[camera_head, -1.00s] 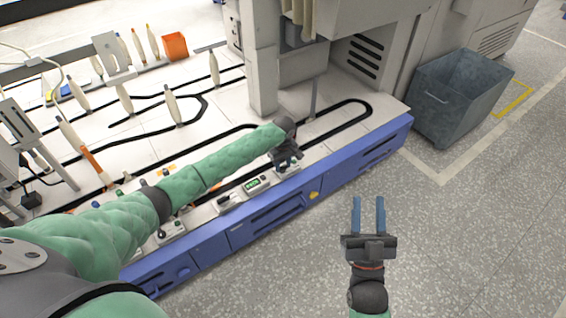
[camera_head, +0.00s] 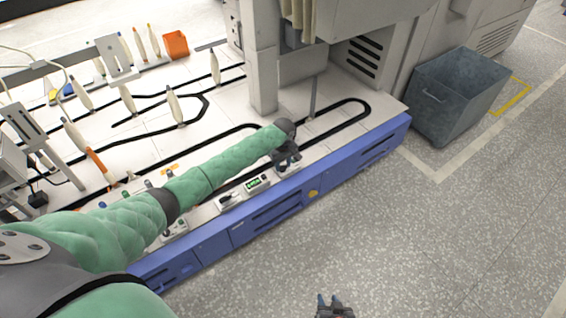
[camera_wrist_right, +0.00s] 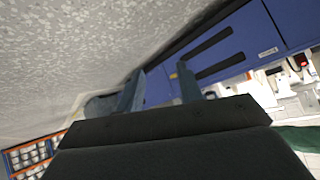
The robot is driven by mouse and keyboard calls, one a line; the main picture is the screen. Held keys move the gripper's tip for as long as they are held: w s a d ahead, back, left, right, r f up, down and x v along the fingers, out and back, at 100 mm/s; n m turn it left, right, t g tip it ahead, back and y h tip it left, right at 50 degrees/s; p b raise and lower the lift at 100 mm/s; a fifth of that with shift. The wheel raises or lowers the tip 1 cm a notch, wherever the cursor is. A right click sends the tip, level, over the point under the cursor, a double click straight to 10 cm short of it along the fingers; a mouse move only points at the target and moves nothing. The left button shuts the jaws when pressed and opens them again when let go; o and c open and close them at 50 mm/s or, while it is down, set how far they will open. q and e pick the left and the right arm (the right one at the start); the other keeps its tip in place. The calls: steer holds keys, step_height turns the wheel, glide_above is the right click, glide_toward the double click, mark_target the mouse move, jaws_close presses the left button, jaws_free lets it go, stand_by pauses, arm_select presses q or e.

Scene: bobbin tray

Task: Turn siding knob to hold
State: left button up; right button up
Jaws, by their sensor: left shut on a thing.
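My left gripper (camera_head: 287,163) reaches down over a small control box at the front edge of the machine's white top. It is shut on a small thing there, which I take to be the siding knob. The gripper hides the knob, so its pointing direction cannot be seen. My right gripper (camera_head: 335,304) is at the bottom edge of the head view, over the floor and away from the machine. In the right wrist view its two fingers (camera_wrist_right: 160,88) stand apart with nothing between them.
A small box with a green display (camera_head: 256,184) and a switch box (camera_head: 229,201) sit left of my left gripper. Several bobbins stand on the white top (camera_head: 225,110) with black tracks. A grey bin (camera_head: 455,100) stands at right. The floor in front is clear.

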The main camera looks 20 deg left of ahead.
arm_select(q)
steer(key=shift+p, duration=0.3)
arm_select(e)
steer(key=s+f+g, duration=0.2)
steer(key=s+f, duration=0.2)
arm_select(q)
steer(key=shift+m+p, duration=0.5)
steer(key=shift+p, duration=1)
steer(key=shift+r+m+p, duration=0.15)
steer(key=shift+m+p, duration=0.95)
steer(key=shift+p, duration=0.95)
steer(key=m+p, duration=0.3)
steer(key=shift+s+m, duration=0.1)
steer(key=shift+m, duration=0.2)
steer(key=m+p, duration=0.2)
steer(key=m, duration=0.4)
steer(key=shift+s+m, duration=0.1)
steer(key=shift+m, duration=1.7)
arm_select(e)
step_height(320, 180, up, 33)
steer(key=d+g, duration=0.1)
steer(key=g, duration=0.1)
steer(key=shift+w+n, duration=0.4)
steer(key=shift+w, duration=0.05)
steer(key=shift+r, duration=0.1)
